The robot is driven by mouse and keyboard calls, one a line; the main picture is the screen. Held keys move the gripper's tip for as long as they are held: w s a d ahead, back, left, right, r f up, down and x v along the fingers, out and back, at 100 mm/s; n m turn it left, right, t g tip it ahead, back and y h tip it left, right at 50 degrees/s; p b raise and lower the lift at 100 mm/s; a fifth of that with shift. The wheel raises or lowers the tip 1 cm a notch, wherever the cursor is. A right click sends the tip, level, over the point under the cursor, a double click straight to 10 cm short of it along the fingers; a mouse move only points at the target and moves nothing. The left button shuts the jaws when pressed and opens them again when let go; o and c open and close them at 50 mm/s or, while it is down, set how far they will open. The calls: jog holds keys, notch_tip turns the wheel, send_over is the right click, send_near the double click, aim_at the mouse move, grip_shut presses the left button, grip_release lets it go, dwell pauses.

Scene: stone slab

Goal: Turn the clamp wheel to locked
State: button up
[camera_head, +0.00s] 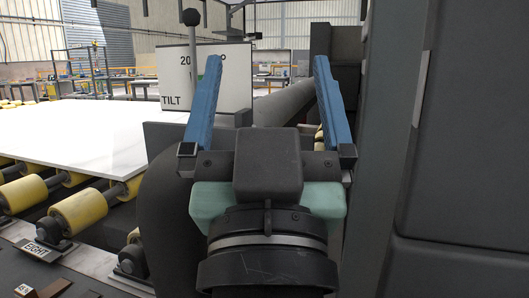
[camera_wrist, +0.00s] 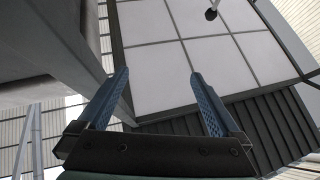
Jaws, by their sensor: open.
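No clamp wheel can be made out in either view; my gripper and arm hide part of the middle of the head view. My gripper (camera_head: 265,62) is open, its two blue fingers wide apart and pointing away and up, with nothing between them. In the wrist view my gripper (camera_wrist: 160,74) is also empty, its fingers set against a pale panelled surface.
A white slab (camera_head: 80,128) lies on yellow rollers (camera_head: 82,210) at left. A sign (camera_head: 178,85) reading "TILT" and a ball-topped lever (camera_head: 193,50) stand behind the left finger. A large dark machine body (camera_head: 470,130) closes off the right. A plate (camera_head: 48,252) reads "EIGHT".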

jog(key=w+r+n+g+h+p, duration=0.1)
jog(key=w+r+g+p, duration=0.65)
jog(key=p, duration=1.75)
jog(key=s+d+f+n+g+h+p, duration=0.1)
jog(key=d+f+n+g+h+p, duration=0.2)
jog(key=f+n, duration=0.45)
jog(key=f+n+g+h+p, duration=0.1)
jog(key=f+n+h+p, duration=0.2)
jog(key=f+n+p, duration=0.4)
jog(key=s+a+f+n+t+y+b, duration=0.15)
jog(key=s+a+f+n, duration=0.35)
jog(key=n, duration=0.5)
jog(key=s+a+f+n+t, duration=0.2)
jog(key=s+f+n, duration=0.2)
jog(key=f+n, duration=0.45)
jog(key=w+d+r+n, duration=0.1)
jog(key=w+d+r, duration=0.1)
jog(key=w, duration=1)
jog(key=shift+d+n+p, duration=0.3)
jog(key=shift+d+p, duration=0.1)
jog(key=shift+d, duration=0.35)
